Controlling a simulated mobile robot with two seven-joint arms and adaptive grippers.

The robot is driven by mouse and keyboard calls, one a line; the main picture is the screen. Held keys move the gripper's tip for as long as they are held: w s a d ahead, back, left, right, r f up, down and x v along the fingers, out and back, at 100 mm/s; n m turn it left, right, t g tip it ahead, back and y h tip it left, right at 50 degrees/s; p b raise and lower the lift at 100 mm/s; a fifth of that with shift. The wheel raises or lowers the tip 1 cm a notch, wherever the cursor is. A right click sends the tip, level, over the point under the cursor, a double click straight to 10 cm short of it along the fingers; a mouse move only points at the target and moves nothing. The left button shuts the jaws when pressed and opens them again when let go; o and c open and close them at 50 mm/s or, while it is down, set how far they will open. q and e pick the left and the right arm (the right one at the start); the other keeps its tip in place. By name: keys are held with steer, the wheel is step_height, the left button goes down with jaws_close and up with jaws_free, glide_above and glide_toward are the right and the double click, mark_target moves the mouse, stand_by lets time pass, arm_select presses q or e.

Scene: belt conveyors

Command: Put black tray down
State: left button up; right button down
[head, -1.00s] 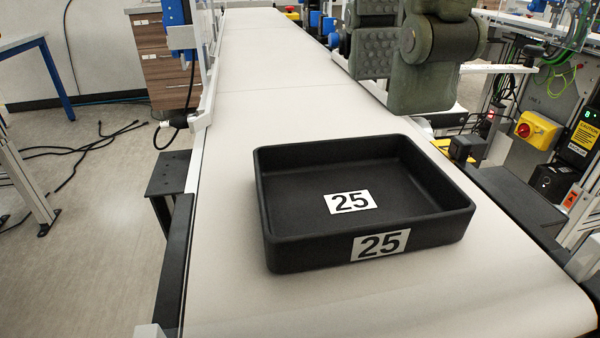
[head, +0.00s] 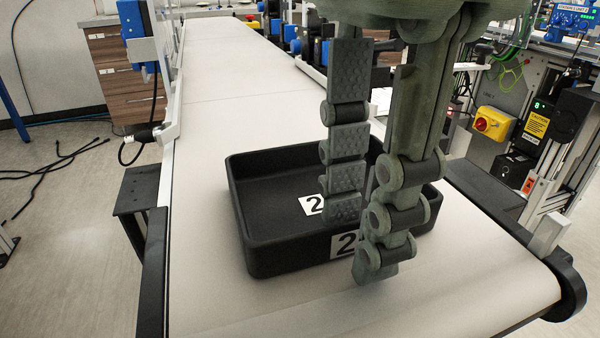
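The black tray (head: 285,256) lies flat and upright on the pale conveyor belt, with white number labels inside and on its front wall. My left gripper (head: 358,246) comes down from the top and is open. One finger hangs over the inside of the tray, and the other hangs in front of the front wall. The fingers hide parts of both labels and the tray's right part. Whether either finger touches the wall I cannot tell. My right gripper is not in view.
The belt (head: 225,75) is clear behind the tray and in front of it. A dark bracket (head: 138,190) stands at the belt's left edge. A yellow box with a red knob (head: 491,124) is on the right. Cables lie on the floor at left.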

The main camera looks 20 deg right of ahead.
arm_select(q)
jaws_close()
stand_by(0.3)
